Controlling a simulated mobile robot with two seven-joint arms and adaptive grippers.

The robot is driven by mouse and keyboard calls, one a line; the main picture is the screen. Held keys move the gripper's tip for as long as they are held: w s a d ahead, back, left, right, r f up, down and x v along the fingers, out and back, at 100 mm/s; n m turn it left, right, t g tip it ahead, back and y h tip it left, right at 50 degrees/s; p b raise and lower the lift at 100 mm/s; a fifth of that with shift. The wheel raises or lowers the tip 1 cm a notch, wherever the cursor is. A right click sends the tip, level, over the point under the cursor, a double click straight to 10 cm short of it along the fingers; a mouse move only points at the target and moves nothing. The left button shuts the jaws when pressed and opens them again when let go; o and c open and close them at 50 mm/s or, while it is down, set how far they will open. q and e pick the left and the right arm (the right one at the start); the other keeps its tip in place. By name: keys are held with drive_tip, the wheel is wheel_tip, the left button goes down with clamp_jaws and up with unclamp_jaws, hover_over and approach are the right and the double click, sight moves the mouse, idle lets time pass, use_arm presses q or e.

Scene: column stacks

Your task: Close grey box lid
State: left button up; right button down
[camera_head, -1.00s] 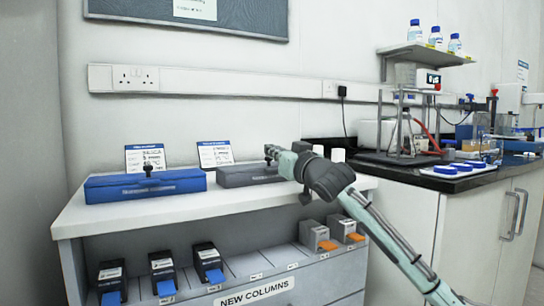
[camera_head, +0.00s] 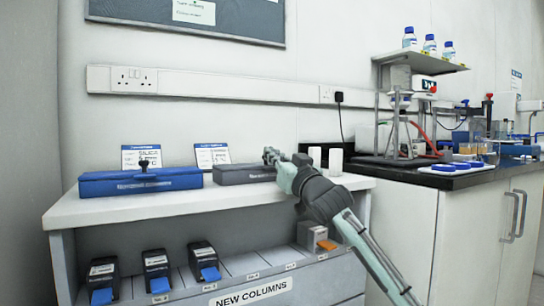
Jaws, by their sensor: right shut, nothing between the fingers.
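The grey box (camera_head: 234,175) sits on the white shelf top, left of my right gripper. Its lid looks flat and down on the box, though its right end is hidden behind the gripper. My right gripper (camera_head: 270,155) is shut and empty, at the right end of the grey box's top. I cannot tell whether it touches the lid. My left gripper is out of view.
A blue box (camera_head: 141,182) with a dark knob stands left of the grey box. Two cards (camera_head: 212,155) stand behind the boxes. Two white cylinders (camera_head: 335,161) stand right of the gripper.

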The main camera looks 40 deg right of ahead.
drive_tip(key=shift+f, duration=0.15)
drive_tip(key=shift+s+a+f, duration=0.15)
drive_tip(key=shift+s, duration=0.15)
drive_tip(key=v, duration=1.1)
drive_tip(key=shift+s, duration=0.15)
